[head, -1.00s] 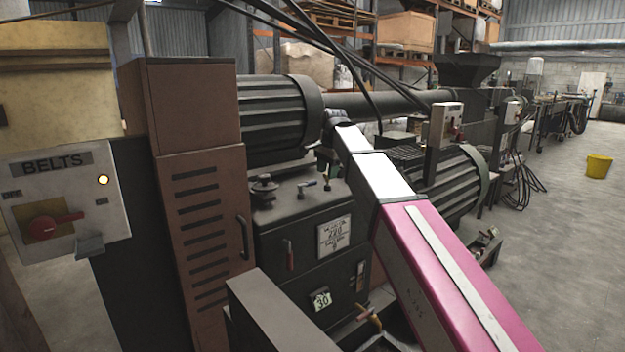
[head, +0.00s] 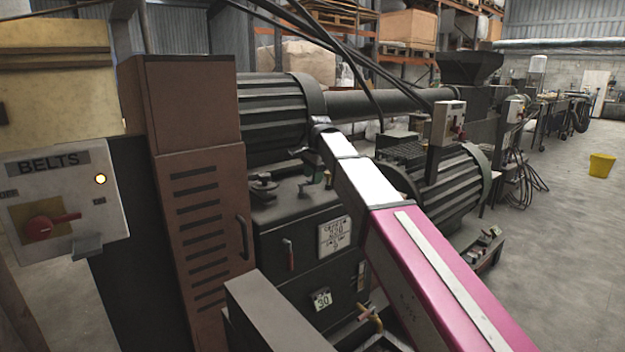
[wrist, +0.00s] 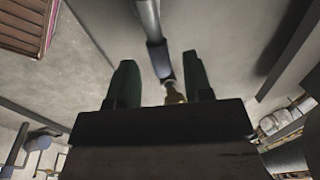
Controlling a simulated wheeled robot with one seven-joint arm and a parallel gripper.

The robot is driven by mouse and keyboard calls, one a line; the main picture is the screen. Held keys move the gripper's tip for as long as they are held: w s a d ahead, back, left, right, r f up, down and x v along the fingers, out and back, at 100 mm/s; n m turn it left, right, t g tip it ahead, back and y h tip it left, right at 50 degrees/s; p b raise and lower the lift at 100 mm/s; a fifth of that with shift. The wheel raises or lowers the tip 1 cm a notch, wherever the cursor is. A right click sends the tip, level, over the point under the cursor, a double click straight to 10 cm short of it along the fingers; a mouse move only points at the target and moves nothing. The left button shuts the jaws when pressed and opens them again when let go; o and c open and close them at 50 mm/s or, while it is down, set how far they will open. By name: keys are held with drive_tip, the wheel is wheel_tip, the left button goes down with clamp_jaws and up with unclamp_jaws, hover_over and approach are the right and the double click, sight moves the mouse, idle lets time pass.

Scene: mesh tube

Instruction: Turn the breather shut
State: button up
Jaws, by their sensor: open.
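My gripper (wrist: 160,60) is open in the wrist view, with one dark green finger on each side. Between the fingers is a small brass fitting (wrist: 174,92) with a grey and black bar beyond it. It looks like a small valve, but I cannot tell if it is the breather, or if the fingers touch it. In the head view my gripper (head: 312,165) is small and partly hidden, above the top of the dark gearbox housing (head: 290,217). A small tap with a lever (head: 304,187) shows just below it on that top. A dark round cap (head: 263,185) stands further left.
A ribbed motor (head: 275,110) is behind my gripper, and another ribbed motor (head: 455,190) is to the right. A brown cabinet (head: 205,230) stands left, beside a BELTS switch box (head: 65,200). Black cables (head: 365,75) hang above. Open floor (head: 565,240) is at right.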

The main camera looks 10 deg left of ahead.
drive_tip(key=shift+w+a+f, duration=0.1)
drive_tip(key=shift+f, duration=0.6)
clamp_jaws()
